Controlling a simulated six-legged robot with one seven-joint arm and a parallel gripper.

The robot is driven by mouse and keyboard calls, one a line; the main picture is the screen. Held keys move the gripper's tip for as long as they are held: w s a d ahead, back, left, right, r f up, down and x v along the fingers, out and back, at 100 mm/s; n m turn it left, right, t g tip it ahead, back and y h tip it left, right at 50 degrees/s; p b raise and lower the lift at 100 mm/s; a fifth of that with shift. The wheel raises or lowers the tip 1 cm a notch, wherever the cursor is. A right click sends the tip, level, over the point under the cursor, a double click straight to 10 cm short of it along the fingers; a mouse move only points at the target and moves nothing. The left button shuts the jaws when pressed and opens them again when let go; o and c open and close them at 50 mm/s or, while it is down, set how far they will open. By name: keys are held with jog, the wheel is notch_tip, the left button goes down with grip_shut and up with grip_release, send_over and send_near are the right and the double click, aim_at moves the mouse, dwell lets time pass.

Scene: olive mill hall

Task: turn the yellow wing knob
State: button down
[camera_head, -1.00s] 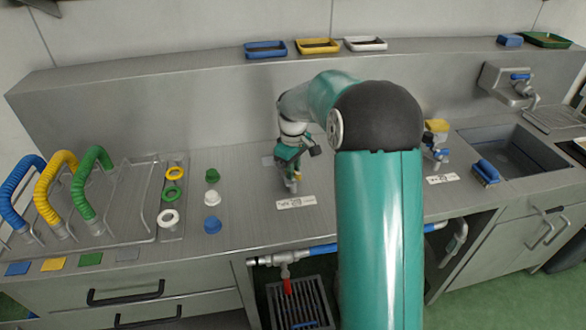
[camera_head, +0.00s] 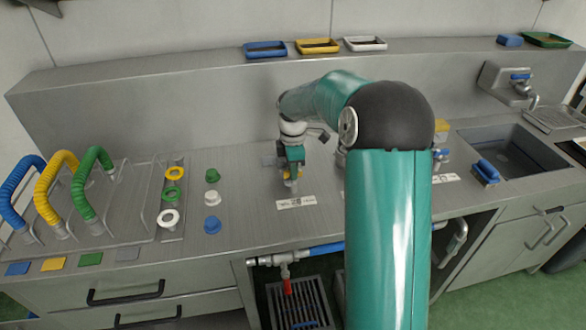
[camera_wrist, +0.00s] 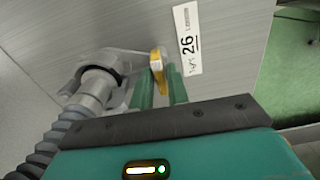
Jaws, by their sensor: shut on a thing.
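The yellow wing knob (camera_wrist: 157,60) shows in the wrist view between the two green fingers of my gripper (camera_wrist: 160,82), on a grey metal fitting (camera_wrist: 105,65). My gripper is shut on the knob. In the head view my gripper (camera_head: 292,178) points down at the counter behind a white label, and only a bit of yellow shows at its tips. The label reads 26 in the wrist view (camera_wrist: 187,40). Most of the knob is hidden by the fingers.
Blue, yellow and green hoses (camera_head: 92,185) stand in a rack at the left. Coloured rings (camera_head: 172,194) and caps (camera_head: 212,198) lie between the rack and my gripper. A second yellow part (camera_head: 441,126) is partly hidden behind my arm. A sink (camera_head: 510,150) is at the right.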

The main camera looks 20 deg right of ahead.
jog(key=shift+r, duration=0.1)
dwell(0.3)
jog(key=c, duration=1.5)
grip_release()
notch_tip(320, 180, up, 14)
jog(key=shift+f, duration=0.15)
jog(key=shift+o, duration=0.3)
